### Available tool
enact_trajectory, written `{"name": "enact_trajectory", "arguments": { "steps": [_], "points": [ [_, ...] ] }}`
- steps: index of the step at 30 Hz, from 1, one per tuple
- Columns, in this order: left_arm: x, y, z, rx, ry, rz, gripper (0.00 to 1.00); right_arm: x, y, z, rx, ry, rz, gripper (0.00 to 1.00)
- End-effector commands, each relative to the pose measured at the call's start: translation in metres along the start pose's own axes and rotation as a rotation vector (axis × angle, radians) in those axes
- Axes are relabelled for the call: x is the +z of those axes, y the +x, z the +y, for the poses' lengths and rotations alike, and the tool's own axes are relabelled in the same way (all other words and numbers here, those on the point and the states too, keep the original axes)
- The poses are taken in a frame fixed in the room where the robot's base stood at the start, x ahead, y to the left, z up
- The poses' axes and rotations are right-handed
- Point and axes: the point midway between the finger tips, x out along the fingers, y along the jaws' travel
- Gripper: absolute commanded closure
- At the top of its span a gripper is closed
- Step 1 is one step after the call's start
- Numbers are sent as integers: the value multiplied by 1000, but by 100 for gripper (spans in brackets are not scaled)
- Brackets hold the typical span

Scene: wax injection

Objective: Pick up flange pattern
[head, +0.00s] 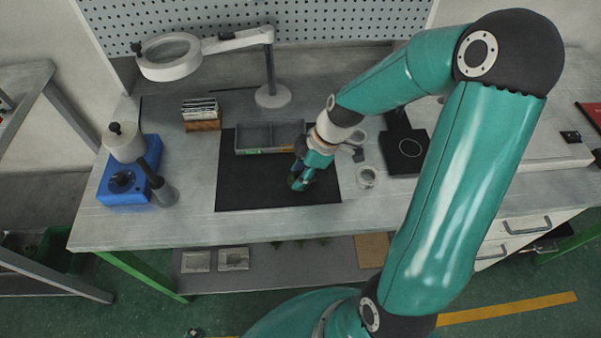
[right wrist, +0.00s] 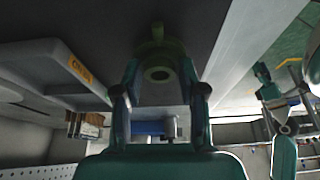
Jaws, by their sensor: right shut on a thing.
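The green flange pattern (right wrist: 158,60), with a round hole in its middle, sits between the fingers of my right gripper in the right wrist view. My right gripper (head: 301,178) is shut on it, over the black mat (head: 245,185). In the head view the gripper mostly hides the pattern. I cannot tell whether the pattern touches the mat or is just above it.
A grey divided tray (head: 270,137) stands at the mat's back edge, close to my right gripper. A magnifier lamp (head: 272,96), a blue device (head: 128,178), a card holder (head: 202,119) and a small round jar (head: 367,176) stand around. The mat's left part is clear.

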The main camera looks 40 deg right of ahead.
Motion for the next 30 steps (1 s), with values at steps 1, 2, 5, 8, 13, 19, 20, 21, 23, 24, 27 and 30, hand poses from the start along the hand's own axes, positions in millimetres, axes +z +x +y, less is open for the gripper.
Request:
{"name": "enact_trajectory", "arguments": {
  "steps": [1, 2, 5, 8, 13, 19, 20, 21, 23, 24, 27, 30],
  "points": [
    [0, -1, 0, 0, 0, 0, 14, -3, -6, 1, 5, -1, 1, 85],
    [0, -1, 0, 0, 0, 0, 14, -4, -9, 1, 6, -2, 1, 85],
    [0, -2, 1, 0, 0, 0, 14, -10, -23, 2, 8, -3, 1, 85],
    [0, -3, 1, 0, 0, 0, 14, -18, -41, 2, 11, -5, 2, 85],
    [0, -4, 2, 0, 0, 0, 14, -34, -80, 2, 12, -6, 3, 85],
    [0, -6, 2, 0, 0, 0, 14, -52, -124, 1, 10, -5, 3, 85],
    [0, -6, 2, 0, 0, 0, 14, -55, -130, 1, 11, -5, 3, 85],
    [0, -6, 2, 0, 0, 0, 14, -58, -137, 1, 10, -5, 3, 85],
    [0, -7, 2, 0, 0, 0, 14, -62, -147, 1, 9, -4, 3, 85],
    [0, -7, 2, 0, 0, 0, 14, -64, -153, 1, 8, -3, 3, 85],
    [0, -7, 3, 0, 0, 0, 14, -69, -164, 1, 7, -4, 3, 85],
    [0, -8, 3, 0, 0, 0, 14, -72, -172, 1, 6, -2, 2, 85]
  ]
}}
